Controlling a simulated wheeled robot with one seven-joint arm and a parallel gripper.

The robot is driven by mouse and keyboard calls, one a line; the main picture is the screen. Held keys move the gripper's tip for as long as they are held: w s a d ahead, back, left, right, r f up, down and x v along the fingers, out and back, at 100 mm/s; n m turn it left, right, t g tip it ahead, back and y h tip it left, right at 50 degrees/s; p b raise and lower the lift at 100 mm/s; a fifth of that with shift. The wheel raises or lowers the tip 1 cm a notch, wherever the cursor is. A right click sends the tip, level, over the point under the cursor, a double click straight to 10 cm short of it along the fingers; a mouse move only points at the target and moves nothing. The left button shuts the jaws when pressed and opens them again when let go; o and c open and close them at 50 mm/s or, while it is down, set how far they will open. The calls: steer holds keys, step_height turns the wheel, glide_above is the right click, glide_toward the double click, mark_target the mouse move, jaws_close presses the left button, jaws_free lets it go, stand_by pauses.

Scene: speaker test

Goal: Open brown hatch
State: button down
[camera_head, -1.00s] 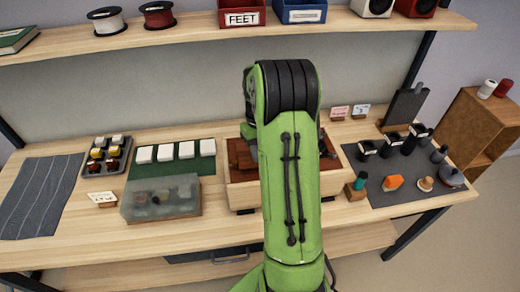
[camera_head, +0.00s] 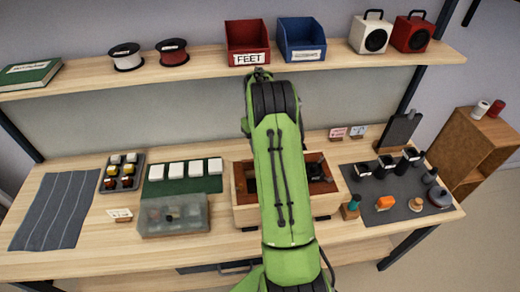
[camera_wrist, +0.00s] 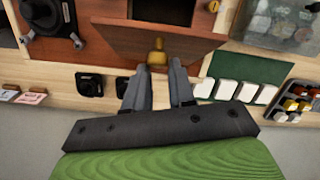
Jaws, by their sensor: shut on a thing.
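The brown hatch (camera_wrist: 125,42) shows in the wrist view as a flat panel tilted up from its wooden box, with a gap along one edge. A brass knob (camera_wrist: 157,54) stands on it. My gripper (camera_wrist: 158,72) is shut on the knob, one finger on each side. In the head view the wooden box (camera_head: 244,214) stands mid-table, with a dark opening left of my arm. My arm hides the gripper, knob and most of the hatch there.
A black device (camera_head: 316,171) sits at the box's right. A translucent case (camera_head: 173,215) and white blocks on a green mat (camera_head: 183,186) lie left. A dark mat (camera_head: 400,205) with small parts lies right. The shelf (camera_head: 205,63) with bins runs above.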

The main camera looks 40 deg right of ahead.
steer(key=shift+w+d+f+p, duration=0.1)
steer(key=shift+w+d+p, duration=0.3)
steer(key=shift+w+d, duration=0.35)
steer(key=c, duration=1.4)
jaws_free()
steer(key=shift+d+f, duration=0.2)
steer(key=shift+d, duration=0.05)
steer(key=o, duration=0.4)
steer(key=shift+s+a+r, duration=0.1)
steer(key=shift+s+a, duration=0.05)
steer(key=shift+a, duration=0.15)
steer(key=r, duration=0.5)
steer(key=w+r+p, duration=0.1)
steer(key=r, duration=0.4)
steer(key=w+d+r+p, duration=0.1)
steer(key=r, duration=0.4)
steer(key=shift+d+r, duration=0.1)
steer(key=shift+r, duration=0.25)
steer(key=shift+f, duration=0.1)
